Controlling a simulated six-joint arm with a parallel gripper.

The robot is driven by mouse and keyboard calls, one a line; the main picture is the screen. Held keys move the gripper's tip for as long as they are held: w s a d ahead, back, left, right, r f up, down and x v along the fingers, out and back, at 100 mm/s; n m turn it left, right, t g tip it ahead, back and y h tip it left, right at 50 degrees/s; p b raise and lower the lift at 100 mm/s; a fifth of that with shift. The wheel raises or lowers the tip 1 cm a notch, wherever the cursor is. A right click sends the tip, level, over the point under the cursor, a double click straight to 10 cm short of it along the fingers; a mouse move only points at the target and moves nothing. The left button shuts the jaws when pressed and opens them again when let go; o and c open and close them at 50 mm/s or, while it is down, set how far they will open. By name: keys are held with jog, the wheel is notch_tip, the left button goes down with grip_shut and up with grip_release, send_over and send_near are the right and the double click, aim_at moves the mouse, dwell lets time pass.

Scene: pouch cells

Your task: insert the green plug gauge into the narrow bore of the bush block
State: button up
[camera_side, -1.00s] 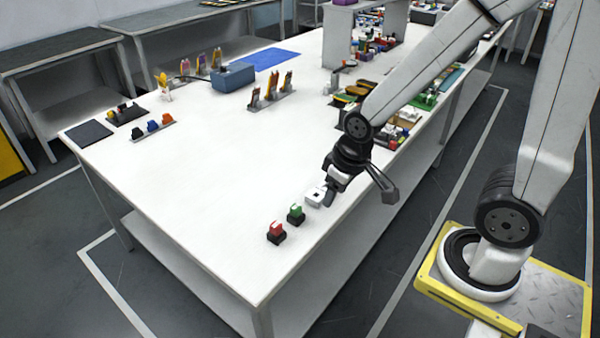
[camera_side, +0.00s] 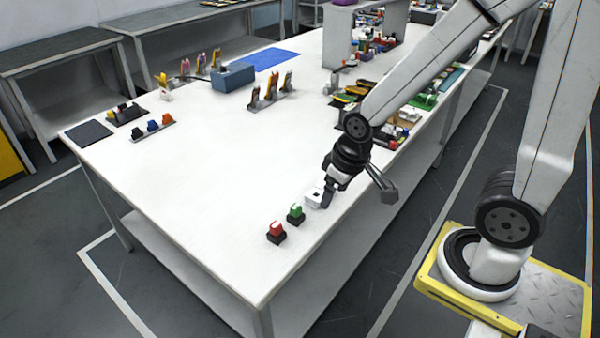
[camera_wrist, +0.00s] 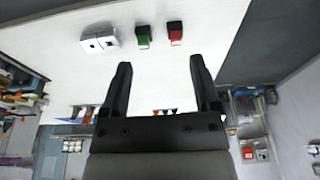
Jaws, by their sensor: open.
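The green plug gauge (camera_side: 296,214) stands upright in a dark base near the front edge of the table. It also shows in the wrist view (camera_wrist: 143,38). The white bush block (camera_side: 313,197) lies beside it, and in the wrist view (camera_wrist: 99,40) it has two dark openings of different size. My gripper (camera_side: 328,193) is above the table close to the bush block, partly in front of it in the side view. In the wrist view my gripper (camera_wrist: 160,66) is open and empty, with the green plug beyond the gap between its fingers.
A red plug (camera_side: 276,232) in a dark base stands next to the green one, towards the near corner. Open white table lies to the left. Colored pieces (camera_side: 153,125) and a blue box (camera_side: 233,77) are at the far side. Parts crowd the right edge.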

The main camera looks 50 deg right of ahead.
jog(key=w+d+f+m+g, duration=0.1)
jog(key=w+d+f+m, duration=0.15)
jog(key=w+m, duration=0.6)
jog(key=m+g, duration=0.1)
jog(key=m, duration=0.7)
send_near(296, 206)
jog(key=shift+s+a+f, duration=0.1)
jog(key=shift+a+f, duration=0.15)
jog(key=shift+f, duration=0.05)
jog(key=shift+w+d+f+m+g, duration=0.2)
jog(key=shift+w+f+m+g, duration=0.15)
jog(key=shift+m, duration=0.3)
jog(key=shift+f, duration=0.15)
jog(key=shift+f, duration=1.2)
jog(key=shift+f, duration=2.6)
